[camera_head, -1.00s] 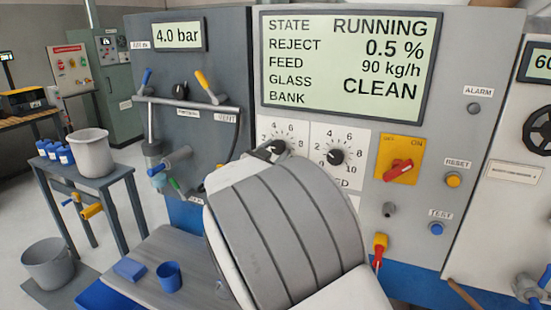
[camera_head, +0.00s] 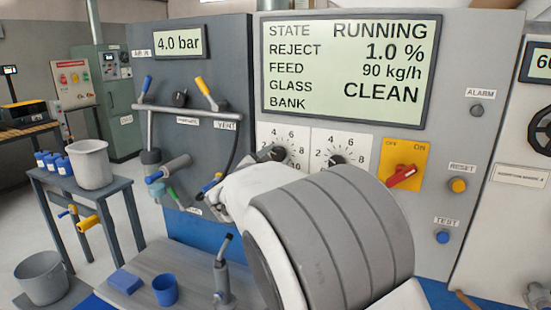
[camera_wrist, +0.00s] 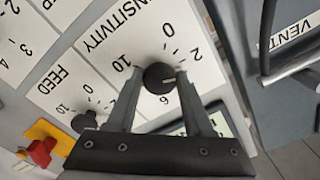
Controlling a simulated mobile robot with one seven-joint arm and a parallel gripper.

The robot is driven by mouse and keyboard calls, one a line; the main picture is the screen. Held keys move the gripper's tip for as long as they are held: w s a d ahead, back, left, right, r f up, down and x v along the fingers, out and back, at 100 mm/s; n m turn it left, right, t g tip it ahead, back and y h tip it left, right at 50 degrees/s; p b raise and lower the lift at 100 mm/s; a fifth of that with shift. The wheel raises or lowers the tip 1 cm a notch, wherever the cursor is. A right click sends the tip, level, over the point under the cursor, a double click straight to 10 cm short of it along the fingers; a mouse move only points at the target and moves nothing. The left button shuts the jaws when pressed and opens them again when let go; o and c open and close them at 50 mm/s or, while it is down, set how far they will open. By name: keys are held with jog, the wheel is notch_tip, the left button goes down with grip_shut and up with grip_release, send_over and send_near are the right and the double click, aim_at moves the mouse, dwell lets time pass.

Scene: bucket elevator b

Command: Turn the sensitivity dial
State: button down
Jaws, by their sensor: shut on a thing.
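The sensitivity dial (camera_wrist: 160,76) is a round black knob on a white scale plate lettered "SENSITIVITY" in the wrist view. My gripper (camera_wrist: 158,82) has one finger on each side of the knob and is shut on it. The 0, 2, 6 and 10 marks show around it; the fingers cover part of the scale. A pale pointer line seems to show on the knob, but its exact reading is unclear. In the head view the dial (camera_head: 278,153) is partly hidden by my gripper and wrist.
The feed dial (camera_head: 338,158) is close to the right of the sensitivity dial. Farther right is a yellow switch plate with a red handle (camera_head: 402,177). A display (camera_head: 347,70) above reads RUNNING, reject 1.0 %, feed 90 kg/h, CLEAN. A vent pipe and levers (camera_head: 190,108) are at left.

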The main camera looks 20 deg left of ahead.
jog(key=shift+c, duration=1.5)
grip_release()
jog(key=shift+s, duration=0.1)
jog(key=s+a+b, duration=0.1)
jog(key=s, duration=1.6)
jog(key=shift+s+a, duration=0.15)
jog(key=shift+a, duration=0.05)
